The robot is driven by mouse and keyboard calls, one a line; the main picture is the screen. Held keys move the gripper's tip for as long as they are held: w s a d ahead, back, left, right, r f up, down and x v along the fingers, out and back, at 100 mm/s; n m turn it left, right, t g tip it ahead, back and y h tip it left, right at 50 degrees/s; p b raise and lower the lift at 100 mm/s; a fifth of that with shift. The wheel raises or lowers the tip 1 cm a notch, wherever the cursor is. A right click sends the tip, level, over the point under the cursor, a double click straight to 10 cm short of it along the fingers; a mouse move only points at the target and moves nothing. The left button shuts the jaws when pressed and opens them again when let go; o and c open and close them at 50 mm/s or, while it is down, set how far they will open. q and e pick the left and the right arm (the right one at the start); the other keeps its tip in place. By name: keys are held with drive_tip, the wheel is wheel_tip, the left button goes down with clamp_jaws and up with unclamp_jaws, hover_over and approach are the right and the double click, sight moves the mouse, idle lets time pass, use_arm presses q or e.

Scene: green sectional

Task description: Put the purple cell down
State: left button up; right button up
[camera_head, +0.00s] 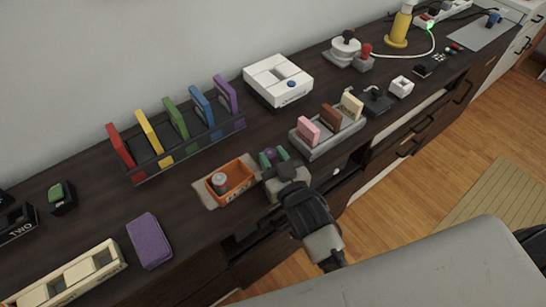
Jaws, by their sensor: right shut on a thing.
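My right gripper (274,157) reaches in from the lower right over the dark desk top (180,200). Its green fingertips are shut on a small purple cell (270,154), of which only a little shows between them. The gripper is just right of an open orange box (250,178) on a tan mat (206,193). A grey cylinder (219,181) stands in that box. I cannot tell whether the cell touches the desk. My left gripper is not in view.
A rack of coloured cartridges (190,147) and a white console (278,78) stand behind. A grey tray (318,147) with pink, brown and cream blocks is to the right. A purple block (149,241) and a cream slotted holder (75,279) lie at the left.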

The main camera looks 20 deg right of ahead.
drive_tip(key=o, duration=1)
drive_tip(key=shift+f, duration=0.1)
drive_tip(key=shift+c, duration=0.2)
drive_tip(key=s+d, duration=0.2)
drive_tip(key=s, duration=0.9)
drive_tip(key=shift+s, duration=0.4)
